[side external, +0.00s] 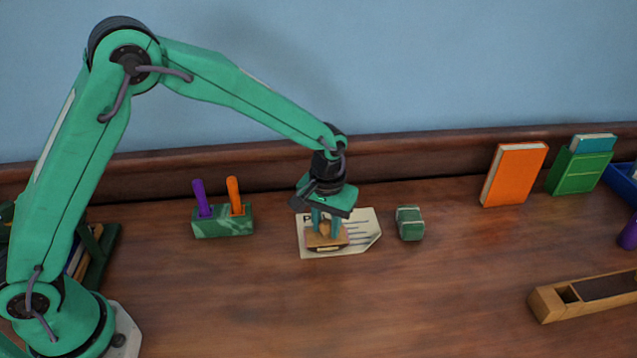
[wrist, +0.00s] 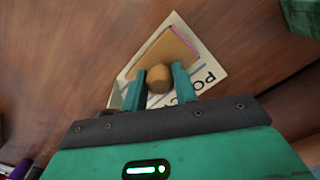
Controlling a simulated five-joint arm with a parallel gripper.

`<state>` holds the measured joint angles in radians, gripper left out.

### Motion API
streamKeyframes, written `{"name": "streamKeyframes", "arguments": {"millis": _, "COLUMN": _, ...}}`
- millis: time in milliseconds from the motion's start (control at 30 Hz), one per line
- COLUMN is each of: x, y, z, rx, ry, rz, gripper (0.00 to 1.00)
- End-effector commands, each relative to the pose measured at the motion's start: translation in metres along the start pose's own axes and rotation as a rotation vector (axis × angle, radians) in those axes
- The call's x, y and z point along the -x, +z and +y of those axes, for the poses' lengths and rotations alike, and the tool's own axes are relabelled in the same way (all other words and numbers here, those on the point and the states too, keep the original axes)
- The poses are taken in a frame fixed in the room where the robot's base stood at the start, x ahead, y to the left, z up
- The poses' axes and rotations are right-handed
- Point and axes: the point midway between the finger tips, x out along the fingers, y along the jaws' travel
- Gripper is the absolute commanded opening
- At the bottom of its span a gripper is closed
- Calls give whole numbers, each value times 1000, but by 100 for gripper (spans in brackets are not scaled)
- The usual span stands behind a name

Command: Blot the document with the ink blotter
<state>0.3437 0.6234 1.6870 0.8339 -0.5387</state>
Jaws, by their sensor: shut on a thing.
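The document (side external: 364,228) is a pale sheet with printed lines, lying on the wooden desk; it also shows in the wrist view (wrist: 210,60). The ink blotter (side external: 326,241) has a flat tan base and a rounded wooden knob, and is over the left part of the document. In the wrist view the blotter (wrist: 172,56) covers much of the sheet. My gripper (side external: 326,225) is shut on the blotter's knob, with one teal finger on each side, and it points down. I cannot tell whether the blotter's underside touches the paper.
A green marbled holder (side external: 223,222) with purple and orange pens stands left of the document. A small green block (side external: 410,223) sits close to its right. An orange book (side external: 513,174), a green box (side external: 580,172) and a long wooden tray (side external: 545,302) are farther right. The front desk is clear.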

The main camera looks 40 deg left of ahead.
Motion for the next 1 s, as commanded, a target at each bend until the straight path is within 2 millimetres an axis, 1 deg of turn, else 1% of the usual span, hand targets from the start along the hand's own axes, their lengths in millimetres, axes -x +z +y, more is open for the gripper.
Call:
{"name": "streamKeyframes", "arguments": {"millis": 100, "x": 7, "y": -1, "z": 0, "rx": 0, "ry": 2, "rz": 4, "gripper": 1}}
{"name": "streamKeyframes", "arguments": {"millis": 1000, "x": 45, "y": -1, "z": 0, "rx": 0, "ry": 2, "rz": 4, "gripper": 1}}
